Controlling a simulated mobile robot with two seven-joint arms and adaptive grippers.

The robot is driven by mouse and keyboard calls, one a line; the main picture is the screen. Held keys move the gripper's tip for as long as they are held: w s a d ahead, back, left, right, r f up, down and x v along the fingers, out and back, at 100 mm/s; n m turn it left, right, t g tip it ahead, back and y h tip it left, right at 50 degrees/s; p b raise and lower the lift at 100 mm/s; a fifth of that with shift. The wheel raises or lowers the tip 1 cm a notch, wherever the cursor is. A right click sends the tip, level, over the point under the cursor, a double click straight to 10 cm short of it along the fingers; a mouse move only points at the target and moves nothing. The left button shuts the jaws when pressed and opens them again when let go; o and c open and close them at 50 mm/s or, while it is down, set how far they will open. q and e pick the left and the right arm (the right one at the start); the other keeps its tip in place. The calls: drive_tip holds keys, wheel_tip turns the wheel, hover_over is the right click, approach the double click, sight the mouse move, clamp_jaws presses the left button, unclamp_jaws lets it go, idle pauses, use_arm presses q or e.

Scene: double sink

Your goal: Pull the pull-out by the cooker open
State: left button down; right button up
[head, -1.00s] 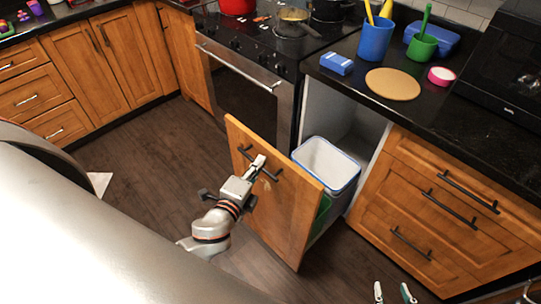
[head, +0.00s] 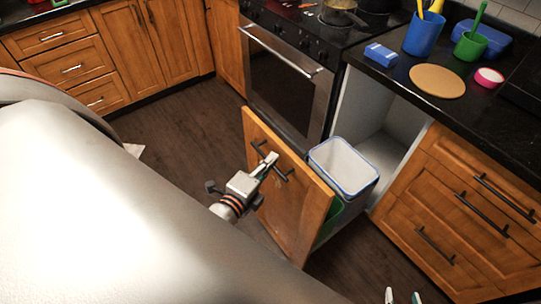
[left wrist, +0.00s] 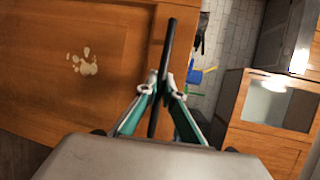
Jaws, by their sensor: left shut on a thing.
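The pull-out (head: 290,190) by the cooker stands well out from the counter, with its wooden front and a white bin (head: 343,165) with a blue rim behind it. My left gripper (head: 268,162) is shut on the dark bar handle (head: 281,173) of that front. In the left wrist view the fingers (left wrist: 160,88) close around the handle (left wrist: 164,60), beside the wooden front (left wrist: 70,65). Two fingertips of my right gripper (head: 402,297) show at the bottom edge of the head view, apart from each other, with nothing visible between them.
The cooker (head: 285,75) stands left of the open cabinet space (head: 385,110). Drawers (head: 455,205) are to its right. On the counter are a blue sponge (head: 381,54), a round cork mat (head: 437,80) and a blue cup (head: 424,34). Dark floor (head: 190,145) lies clear in front of the cooker.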

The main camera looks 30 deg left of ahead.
use_arm(q)
drive_tip(key=c, duration=2.4)
unclamp_jaws()
drive_tip(key=shift+c, duration=0.2)
drive_tip(key=s+r, duration=0.1)
drive_tip(key=s, duration=0.6)
drive_tip(key=shift+s+d+r, duration=0.2)
